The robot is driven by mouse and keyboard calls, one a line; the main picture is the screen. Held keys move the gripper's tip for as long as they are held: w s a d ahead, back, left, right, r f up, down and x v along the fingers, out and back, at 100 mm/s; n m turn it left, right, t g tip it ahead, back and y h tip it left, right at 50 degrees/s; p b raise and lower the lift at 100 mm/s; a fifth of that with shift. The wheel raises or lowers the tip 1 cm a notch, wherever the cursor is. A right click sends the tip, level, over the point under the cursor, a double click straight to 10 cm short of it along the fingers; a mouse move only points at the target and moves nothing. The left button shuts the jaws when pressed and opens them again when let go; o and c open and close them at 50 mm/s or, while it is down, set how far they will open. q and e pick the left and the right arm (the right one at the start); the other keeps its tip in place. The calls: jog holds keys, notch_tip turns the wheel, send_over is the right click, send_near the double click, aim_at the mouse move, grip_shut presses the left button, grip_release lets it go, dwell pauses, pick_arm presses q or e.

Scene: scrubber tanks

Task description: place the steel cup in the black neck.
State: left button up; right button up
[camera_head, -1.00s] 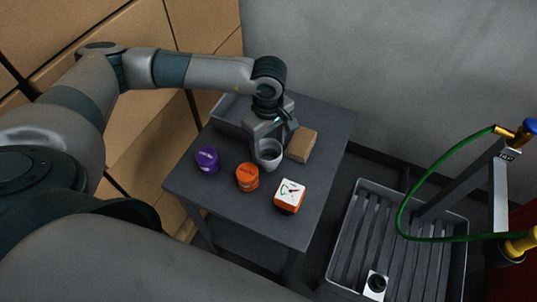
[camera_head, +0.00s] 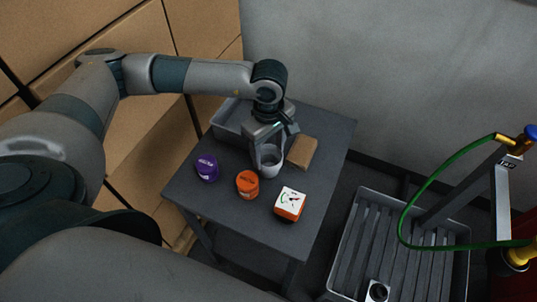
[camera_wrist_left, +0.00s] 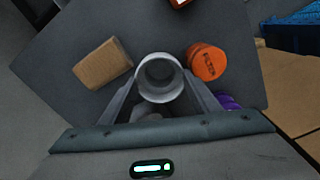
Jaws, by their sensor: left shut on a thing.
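The steel cup (camera_head: 270,163) is a grey open-topped cup at the middle of the dark table. My left gripper (camera_head: 268,155) points down, with its fingers on either side of the cup, shut on it. In the left wrist view the cup (camera_wrist_left: 160,77) sits between the fingertips, its round mouth facing the camera. I cannot tell whether its base touches the table. A dark round opening in a pale block (camera_head: 377,291), in the slatted tray at the lower right, may be the black neck. My right gripper is not in view.
Near the cup on the table (camera_head: 330,140) are a brown block (camera_head: 302,153), an orange tub (camera_head: 248,184), a purple tub (camera_head: 207,167) and a white-topped orange box (camera_head: 290,204). A grey bin (camera_head: 232,115) stands behind. A green hose (camera_head: 440,170) arches over the slatted tray (camera_head: 345,250).

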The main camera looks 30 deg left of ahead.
pick_arm(q)
jog(key=s+d+r+b, duration=0.3)
jog(key=d+r+b, duration=0.3)
jog(key=d+r, duration=0.4)
jog(key=shift+s+d, duration=0.15)
jog(key=shift+d, duration=0.45)
jog(key=shift+s, duration=0.1)
